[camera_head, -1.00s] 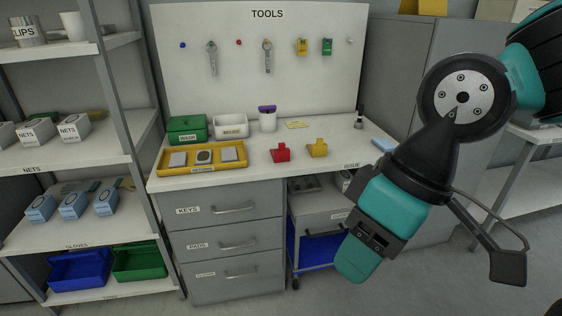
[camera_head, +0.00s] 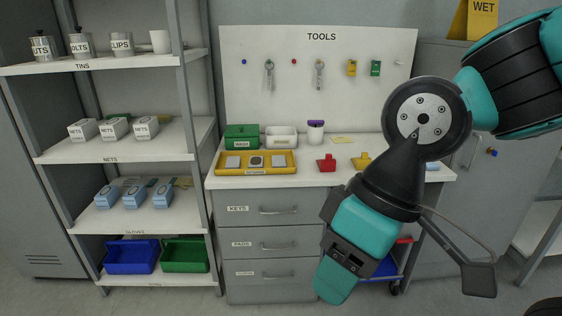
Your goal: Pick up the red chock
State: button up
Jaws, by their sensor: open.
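The red chock (camera_head: 327,163) sits on the white worktop (camera_head: 312,177), right of the yellow tray. A yellow chock (camera_head: 361,160) stands just right of it, partly close to my arm's outline. My gripper (camera_head: 338,285) hangs in front of the bench, below the worktop's level and nearer to me. It points down and is apart from both chocks. Its fingertips are hard to make out from this side, and no object shows in it.
A yellow tray (camera_head: 232,171) with several flat items lies left of the red chock. Behind it stand a green box (camera_head: 242,136), a white box (camera_head: 281,136) and a purple-lidded cup (camera_head: 315,133). Shelves (camera_head: 125,148) stand left. Bare floor (camera_head: 185,299) lies in front.

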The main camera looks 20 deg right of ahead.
aim_at(328, 164)
jog(key=u, duration=0.25)
jog(key=i, duration=1.7)
jog(key=z, duration=0.8)
